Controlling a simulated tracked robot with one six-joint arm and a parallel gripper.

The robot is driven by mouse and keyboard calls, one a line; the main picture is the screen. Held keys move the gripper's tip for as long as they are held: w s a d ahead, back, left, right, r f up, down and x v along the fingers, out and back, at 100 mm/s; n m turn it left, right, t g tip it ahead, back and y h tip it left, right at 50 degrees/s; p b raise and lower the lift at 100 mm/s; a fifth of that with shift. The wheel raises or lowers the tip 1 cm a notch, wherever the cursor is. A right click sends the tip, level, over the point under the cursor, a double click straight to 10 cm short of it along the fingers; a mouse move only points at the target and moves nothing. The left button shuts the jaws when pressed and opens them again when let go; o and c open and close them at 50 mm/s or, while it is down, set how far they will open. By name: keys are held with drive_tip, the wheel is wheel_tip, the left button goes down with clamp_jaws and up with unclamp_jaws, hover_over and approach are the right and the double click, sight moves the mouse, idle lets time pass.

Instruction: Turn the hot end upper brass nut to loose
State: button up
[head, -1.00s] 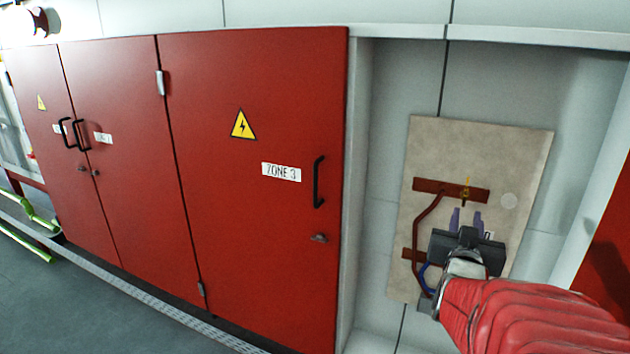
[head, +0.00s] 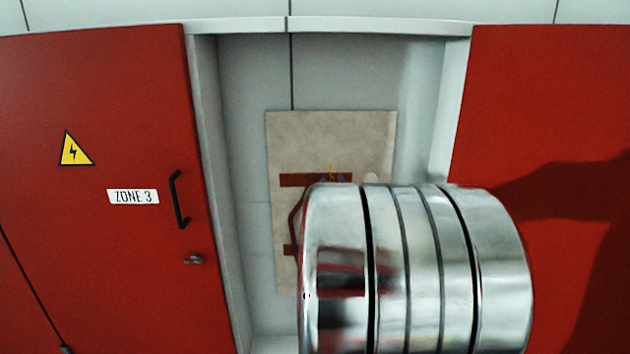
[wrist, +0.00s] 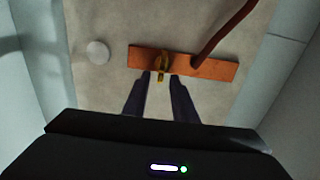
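The brass nut (wrist: 162,64) sits on a red-brown bar (wrist: 205,68) on a beige panel, with a pipe (wrist: 225,30) running off the bar. My gripper (wrist: 161,79) is open, its two dark purple fingers pointing at the nut, one tip to each side of it. I cannot tell whether the tips reach around the nut or stop just short, and no contact shows.
The beige panel (head: 300,140) hangs in a pale recess between red cabinets. The left cabinet door (head: 100,240) has a black handle (head: 178,200). A pale round disc (wrist: 98,51) is on the panel beside the bar. The recess side walls (head: 455,110) stand close on both sides.

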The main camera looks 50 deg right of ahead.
drive_tip(key=shift+w+d, duration=0.25)
drive_tip(key=shift+w, duration=0.2)
drive_tip(key=shift+s, duration=0.15)
clamp_jaws()
drive_tip(key=shift+a+f, duration=0.1)
